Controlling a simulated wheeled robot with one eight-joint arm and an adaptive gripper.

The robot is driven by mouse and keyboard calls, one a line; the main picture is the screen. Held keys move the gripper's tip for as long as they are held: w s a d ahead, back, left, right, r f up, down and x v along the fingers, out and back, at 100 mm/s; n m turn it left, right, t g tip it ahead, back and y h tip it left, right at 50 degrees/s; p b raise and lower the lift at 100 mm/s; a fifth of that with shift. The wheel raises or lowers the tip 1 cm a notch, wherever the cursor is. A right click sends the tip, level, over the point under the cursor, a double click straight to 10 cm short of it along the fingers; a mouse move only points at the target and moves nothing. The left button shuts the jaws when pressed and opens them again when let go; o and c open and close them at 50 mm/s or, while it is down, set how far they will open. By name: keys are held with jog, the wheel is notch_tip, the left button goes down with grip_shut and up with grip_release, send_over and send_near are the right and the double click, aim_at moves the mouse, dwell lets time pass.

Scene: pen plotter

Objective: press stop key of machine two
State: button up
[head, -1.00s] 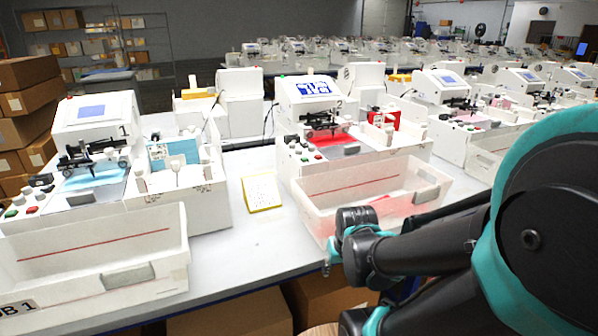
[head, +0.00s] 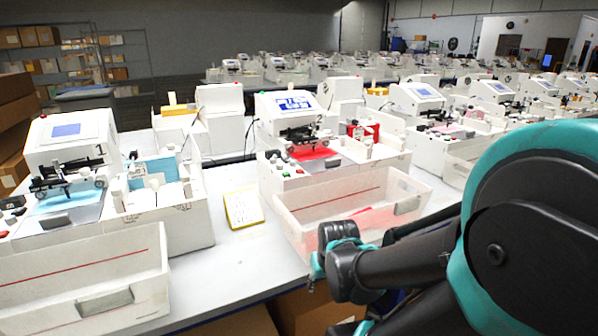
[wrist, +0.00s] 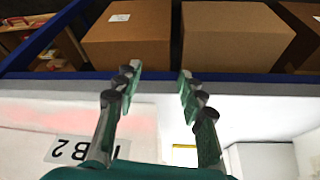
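Machine two (head: 284,108) is a white plotter with a blue-lit screen, a "2" on its housing and a red sheet on its bed. Its small keys (head: 287,171) sit on the front left panel; they are too small to tell which is the stop key. My gripper is mostly hidden behind my arm in the head view, near the tray's front. In the wrist view my gripper (wrist: 158,75) has its two fingers apart with nothing between them. The tray label "B2" (wrist: 82,150) shows upside down beside it.
Machine one (head: 68,135) with its tray (head: 90,275) stands to the left. Cardboard boxes (wrist: 128,35) sit beyond the blue table edge (wrist: 55,40) in the wrist view. More machines fill the back.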

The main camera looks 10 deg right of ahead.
grip_shut()
dwell(1.3)
